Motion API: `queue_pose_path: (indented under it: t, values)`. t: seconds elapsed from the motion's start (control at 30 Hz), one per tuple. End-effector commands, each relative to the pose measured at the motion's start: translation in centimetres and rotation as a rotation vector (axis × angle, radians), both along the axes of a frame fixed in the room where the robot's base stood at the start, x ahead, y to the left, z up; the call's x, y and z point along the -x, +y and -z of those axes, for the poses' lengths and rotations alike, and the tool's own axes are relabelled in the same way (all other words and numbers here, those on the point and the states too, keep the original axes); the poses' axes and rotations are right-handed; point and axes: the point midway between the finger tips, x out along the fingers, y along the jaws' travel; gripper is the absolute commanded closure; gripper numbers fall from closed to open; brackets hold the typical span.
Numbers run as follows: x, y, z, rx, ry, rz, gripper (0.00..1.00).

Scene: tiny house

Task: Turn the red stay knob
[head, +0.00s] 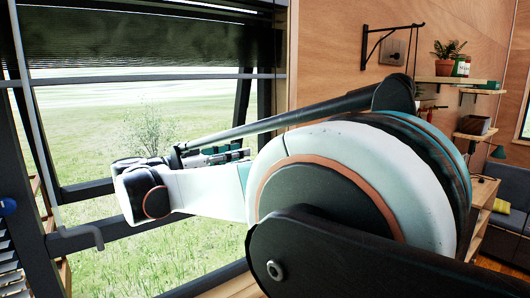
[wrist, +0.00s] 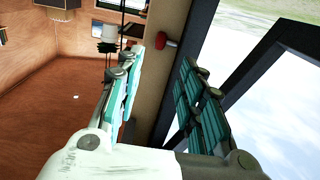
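The red stay knob (wrist: 161,41) shows in the wrist view, small and red with a pale end. It sits on the wooden post beside the dark window frame (wrist: 207,45), beyond and roughly between my fingertips. My gripper (wrist: 161,58) is open and empty, its teal-padded fingers on either side of the knob's line of sight. A gap shows between fingers and knob, though its depth is hard to judge. In the head view my gripper (head: 215,155) is partly hidden by my arm, in front of the window. I cannot make out the red knob there.
A blue knob (head: 8,207) is at the far left of the head view. The window's dark bars (head: 160,77) run close around my arm. A wall bracket (head: 392,45) and shelves with plants (head: 450,50) stand at the right.

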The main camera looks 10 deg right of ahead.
Motion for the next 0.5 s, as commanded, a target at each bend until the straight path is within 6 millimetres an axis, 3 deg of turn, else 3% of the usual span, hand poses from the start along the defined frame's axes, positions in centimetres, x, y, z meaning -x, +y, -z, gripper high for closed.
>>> queue_pose_path:
  t: [0.3,0.5]
  values:
    - [-2.4,-6.0,0.0,-0.001,0.0,0.003,0.65]
    - [-3.6,-8.7,0.0,-0.001,0.0,0.001,0.65]
